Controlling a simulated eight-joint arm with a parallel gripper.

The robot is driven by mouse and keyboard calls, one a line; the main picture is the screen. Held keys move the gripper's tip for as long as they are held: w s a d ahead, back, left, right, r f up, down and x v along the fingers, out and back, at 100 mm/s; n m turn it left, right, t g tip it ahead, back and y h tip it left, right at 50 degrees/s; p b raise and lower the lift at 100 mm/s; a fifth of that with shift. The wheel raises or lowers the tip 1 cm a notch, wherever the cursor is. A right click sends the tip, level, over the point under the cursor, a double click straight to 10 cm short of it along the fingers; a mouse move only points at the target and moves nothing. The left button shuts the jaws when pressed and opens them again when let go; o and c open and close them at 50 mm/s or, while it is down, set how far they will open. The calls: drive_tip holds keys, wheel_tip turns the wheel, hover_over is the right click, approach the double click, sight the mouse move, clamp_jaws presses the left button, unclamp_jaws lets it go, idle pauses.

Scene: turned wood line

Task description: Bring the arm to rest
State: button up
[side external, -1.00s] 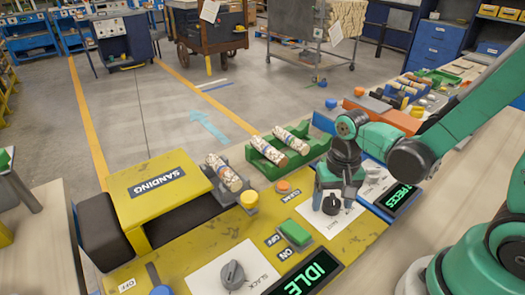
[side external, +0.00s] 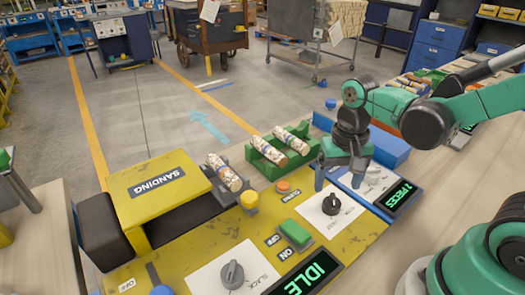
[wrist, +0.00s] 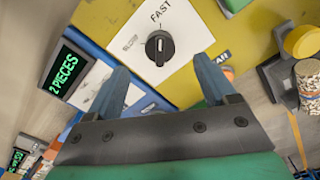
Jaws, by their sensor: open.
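My gripper (side external: 340,179) is open and empty. It hangs above the right end of the yellow sanding panel (side external: 340,238), near the black knob (side external: 331,204) on its white plate. In the wrist view the two blue-grey fingers (wrist: 162,82) stand apart, with the black knob (wrist: 159,47) and the word FAST just beyond them. Nothing is between the fingers, and the knob is apart from them. My arm is bent and raised over the line.
A yellow SANDING cover (side external: 157,184) stands left. A green cradle (side external: 264,160) holds turned wood pieces (side external: 290,140). Another piece (side external: 223,171) lies beside the cover. A blue unit with a display reading 2 PIECES (side external: 397,199) is at right. Another display reads IDLE (side external: 305,281).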

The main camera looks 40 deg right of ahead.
drive_tip(key=shift+r, duration=0.2)
drive_tip(key=shift+w+r+n+t, duration=0.1)
drive_tip(key=shift+r+n+t, duration=0.2)
drive_tip(key=shift+t, duration=0.1)
wheel_tip(320, 180, up, 6)
drive_tip(key=w+a+n+t, duration=0.1)
drive_tip(key=n+t, duration=0.5)
drive_tip(key=shift+w, duration=0.4)
